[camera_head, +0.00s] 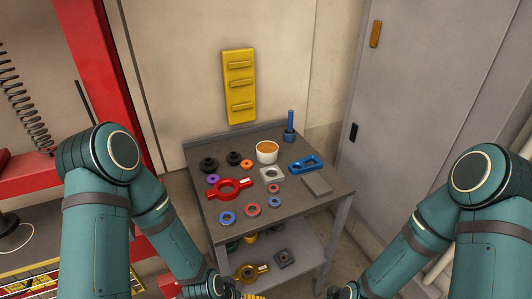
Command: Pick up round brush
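A short white cylinder with a flat tan top (266,152) stands upright near the back middle of the dark table. It may be the round brush, but bristles cannot be made out. A blue upright piece with a thick round base and thin handle (290,127) stands at the back right corner; I cannot tell if it is a brush. My left and right arms come down on both sides to the bottom edge.
The table (300,219) also holds a red two-handled ring tool (229,187), a blue bracket (306,165), a grey block (317,185), a grey square part (271,174) and several small rings. A lower shelf (298,250) holds more parts. Walls stand close behind.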

